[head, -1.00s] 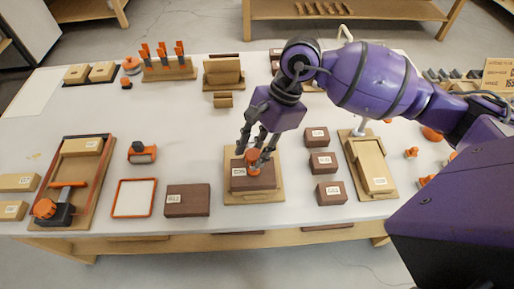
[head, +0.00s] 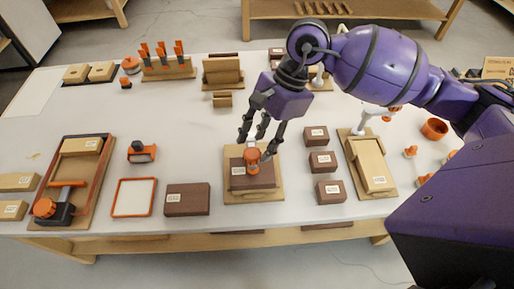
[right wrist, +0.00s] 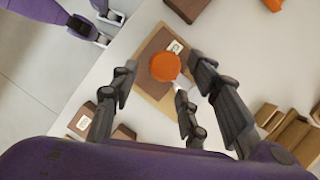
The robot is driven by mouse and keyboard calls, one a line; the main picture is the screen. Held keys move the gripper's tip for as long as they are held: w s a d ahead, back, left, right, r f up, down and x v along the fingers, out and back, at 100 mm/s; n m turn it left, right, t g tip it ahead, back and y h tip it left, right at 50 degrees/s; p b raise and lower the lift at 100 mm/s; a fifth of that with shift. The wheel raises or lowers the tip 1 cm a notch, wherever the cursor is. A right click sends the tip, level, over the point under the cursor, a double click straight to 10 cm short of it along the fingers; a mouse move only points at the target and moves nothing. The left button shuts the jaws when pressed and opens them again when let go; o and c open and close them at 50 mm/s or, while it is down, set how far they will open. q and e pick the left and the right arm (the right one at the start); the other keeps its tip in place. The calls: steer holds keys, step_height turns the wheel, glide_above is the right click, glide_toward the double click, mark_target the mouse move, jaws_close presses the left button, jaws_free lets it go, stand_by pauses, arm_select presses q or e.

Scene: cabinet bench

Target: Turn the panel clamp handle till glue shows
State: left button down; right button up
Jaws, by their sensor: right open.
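An orange round handle (head: 252,155) stands on a dark brown block on a wooden board (head: 238,197) at the front middle of the bench. The handle (right wrist: 164,67) also shows from above in the right wrist view. A pale patch lies beside it there; I cannot tell whether it is glue. My right gripper (head: 258,140) is open and empty, its fingers spread just above and around the handle, apparently not touching. In the right wrist view a purple arm end with grey parts (right wrist: 95,25), likely my left gripper, shows at the top left; its fingers are unclear.
Labelled brown blocks (head: 322,161) stand right of the board, and a larger brown block (head: 187,200) left of it. A framed board (head: 100,185) with an orange knob (head: 44,207) is at far left. The bench middle behind is mostly clear.

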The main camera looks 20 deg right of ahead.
steer(key=v, duration=0.8)
steer(key=shift+r, duration=0.3)
steer(key=shift+d+f, duration=0.1)
stand_by(1.4)
